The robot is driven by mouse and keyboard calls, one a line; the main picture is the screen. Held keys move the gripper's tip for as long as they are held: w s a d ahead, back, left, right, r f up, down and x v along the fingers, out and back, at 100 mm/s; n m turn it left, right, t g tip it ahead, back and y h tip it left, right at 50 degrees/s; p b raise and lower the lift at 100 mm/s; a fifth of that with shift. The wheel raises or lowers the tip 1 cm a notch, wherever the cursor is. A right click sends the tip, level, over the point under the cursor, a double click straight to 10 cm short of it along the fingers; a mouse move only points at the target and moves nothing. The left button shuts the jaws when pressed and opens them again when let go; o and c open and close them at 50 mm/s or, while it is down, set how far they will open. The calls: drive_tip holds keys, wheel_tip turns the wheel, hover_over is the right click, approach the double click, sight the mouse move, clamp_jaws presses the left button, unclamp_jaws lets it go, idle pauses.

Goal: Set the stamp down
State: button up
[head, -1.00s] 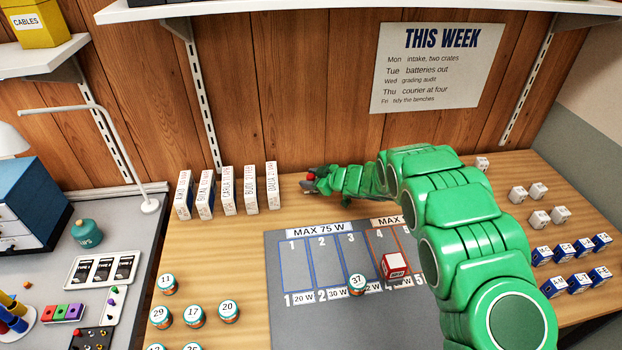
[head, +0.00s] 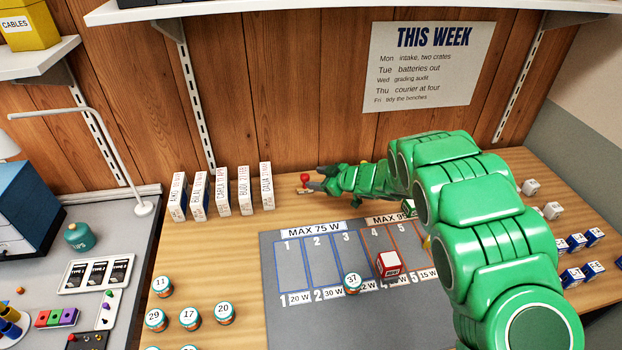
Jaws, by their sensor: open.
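The stamp (head: 305,178), a small thing with a red knob, is at the back of the wooden bench, right of the row of white boxes. It appears to stand upright on the bench, though its base is too small to see clearly. My gripper (head: 317,180), at the end of my green arm, is open just right of the stamp, with its fingertips pointing left at it. Whether a fingertip still touches the stamp I cannot tell.
Several upright white boxes (head: 221,192) stand close to the left. A grey mat (head: 276,327) with numbered slots lies in front, bearing a red-and-white box (head: 389,264) and a jar marked 37 (head: 353,283). My arm covers the mat's right part.

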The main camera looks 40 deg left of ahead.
drive_tip(key=shift+v, duration=2.85)
drive_tip(key=shift+o, duration=0.2)
